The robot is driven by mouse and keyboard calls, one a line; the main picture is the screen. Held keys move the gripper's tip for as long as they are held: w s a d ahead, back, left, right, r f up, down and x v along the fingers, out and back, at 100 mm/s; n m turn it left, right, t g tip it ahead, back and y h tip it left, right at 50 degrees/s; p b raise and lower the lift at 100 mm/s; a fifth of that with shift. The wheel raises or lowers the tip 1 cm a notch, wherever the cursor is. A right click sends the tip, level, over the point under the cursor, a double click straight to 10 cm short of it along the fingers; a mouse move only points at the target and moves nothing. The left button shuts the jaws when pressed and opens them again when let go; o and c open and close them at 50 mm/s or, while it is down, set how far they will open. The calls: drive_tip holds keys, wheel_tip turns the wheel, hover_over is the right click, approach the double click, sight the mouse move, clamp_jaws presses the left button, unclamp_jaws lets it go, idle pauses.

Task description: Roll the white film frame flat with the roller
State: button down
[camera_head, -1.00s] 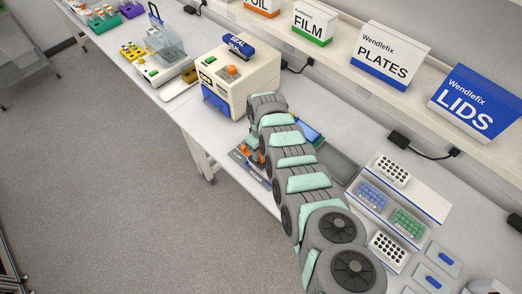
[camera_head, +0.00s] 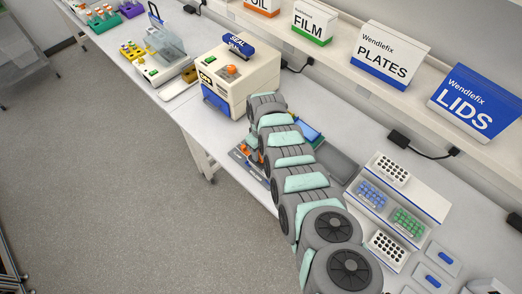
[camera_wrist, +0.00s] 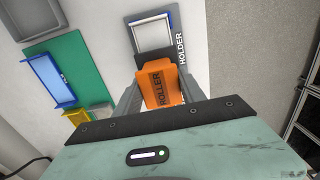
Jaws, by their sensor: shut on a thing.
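My gripper (camera_wrist: 161,98) is shut on the orange roller (camera_wrist: 155,76), whose handle bears the word ROLLER, in the wrist view. Beyond it is a dark plate marked HOLDER (camera_wrist: 184,70). A white frame (camera_wrist: 139,40) with a grey inside and blue edging shows at this plate; I cannot tell whether it is the film frame. The handle's far end overlaps the frame's near edge in the picture, and I cannot tell whether they touch.
A green mat (camera_wrist: 93,75) with a blue-framed piece (camera_wrist: 50,78) and a yellow piece (camera_wrist: 77,116) lies left in the wrist view. In the head view, a sealer (camera_head: 237,80) stands behind the arm, and a vial rack (camera_head: 408,221) to the right.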

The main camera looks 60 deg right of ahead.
drive_tip(key=shift+f+b, duration=0.35)
drive_tip(key=shift+b, duration=0.05)
idle(0.8)
drive_tip(key=shift+g+b, duration=0.4)
drive_tip(key=shift+b, duration=1.25)
drive_tip(key=shift+a+t+p, duration=0.1)
drive_tip(key=shift+t+p, duration=0.3)
drive_tip(key=shift+p, duration=1.85)
drive_tip(key=shift+s+a+r+p, duration=0.1)
drive_tip(key=shift+s+a+p, duration=0.1)
drive_tip(key=shift+s+p, duration=0.6)
drive_tip(key=shift+s+a+p, duration=0.15)
drive_tip(key=shift+s+p, duration=0.15)
drive_tip(key=shift+p, duration=0.9)
drive_tip(key=shift+s+f, duration=0.1)
drive_tip(key=shift+f, duration=0.1)
drive_tip(key=shift+s+a+r+b, duration=0.1)
drive_tip(key=shift+s+a+b, duration=0.1)
drive_tip(key=shift+s+b, duration=0.25)
drive_tip(key=shift+t+p, duration=0.4)
drive_tip(key=shift+p, duration=0.05)
